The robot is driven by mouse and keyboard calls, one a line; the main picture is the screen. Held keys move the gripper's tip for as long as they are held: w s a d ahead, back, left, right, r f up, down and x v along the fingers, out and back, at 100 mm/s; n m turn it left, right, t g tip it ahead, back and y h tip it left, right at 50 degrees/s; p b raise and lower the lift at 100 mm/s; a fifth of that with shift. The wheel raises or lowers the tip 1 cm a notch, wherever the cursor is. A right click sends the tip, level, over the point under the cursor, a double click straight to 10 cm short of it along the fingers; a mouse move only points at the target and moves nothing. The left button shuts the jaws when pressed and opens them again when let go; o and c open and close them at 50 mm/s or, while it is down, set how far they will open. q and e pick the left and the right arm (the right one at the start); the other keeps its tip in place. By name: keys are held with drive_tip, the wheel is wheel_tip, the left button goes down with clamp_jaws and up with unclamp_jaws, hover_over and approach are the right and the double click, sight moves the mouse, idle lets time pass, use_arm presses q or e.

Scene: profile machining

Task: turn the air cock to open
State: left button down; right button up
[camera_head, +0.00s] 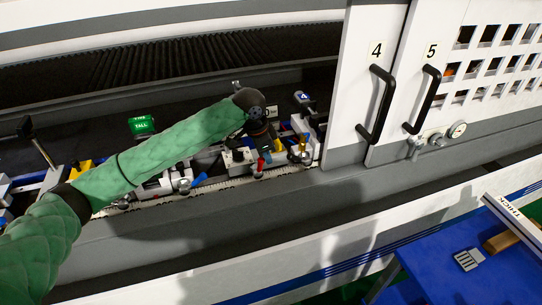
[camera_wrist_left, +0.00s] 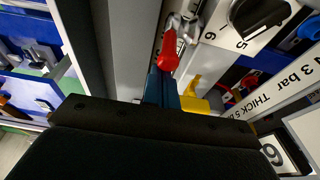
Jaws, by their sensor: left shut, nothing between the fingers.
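A red lever (camera_wrist_left: 172,48) on a metal fitting, which looks like the air cock, shows in the left wrist view just beyond my fingertips. Its red end lies close to them; I cannot tell whether they touch. In the head view a small red handle (camera_head: 259,165) hangs at the rail below my left gripper (camera_head: 262,148). My left gripper also shows in the left wrist view (camera_wrist_left: 162,80), with its dark blue fingers shut and empty. The wrist body hides the lower part of that view. My right gripper is not in view.
Clamps and fittings line the rail, with a yellow part (camera_wrist_left: 194,100) beside my fingers. A green box (camera_head: 142,125) stands behind my arm. White doors with black handles (camera_head: 377,104) rise to the right. A blue table (camera_head: 440,270) is at the lower right.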

sight(258, 166)
use_arm(q)
drive_tip(key=shift+s+a, duration=0.1)
drive_tip(key=shift+a, duration=0.35)
drive_tip(key=a+h, duration=0.1)
drive_tip(key=h, duration=0.1)
drive_tip(key=shift+s+a+t+h, duration=0.3)
drive_tip(key=shift+a+t, duration=0.1)
drive_tip(key=a+h+b, duration=0.1)
drive_tip(key=h, duration=0.1)
drive_tip(key=s+a+t+h+b, duration=0.1)
drive_tip(key=a+h+b, duration=0.1)
drive_tip(key=shift+f, duration=0.2)
drive_tip(key=shift+a+r, duration=0.1)
drive_tip(key=shift+a, duration=0.15)
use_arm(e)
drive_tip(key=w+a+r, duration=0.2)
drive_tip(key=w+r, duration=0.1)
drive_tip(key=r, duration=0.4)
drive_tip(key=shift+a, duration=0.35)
use_arm(q)
drive_tip(key=shift+s+f, duration=0.1)
drive_tip(key=shift+f, duration=0.1)
drive_tip(key=shift+r, duration=0.1)
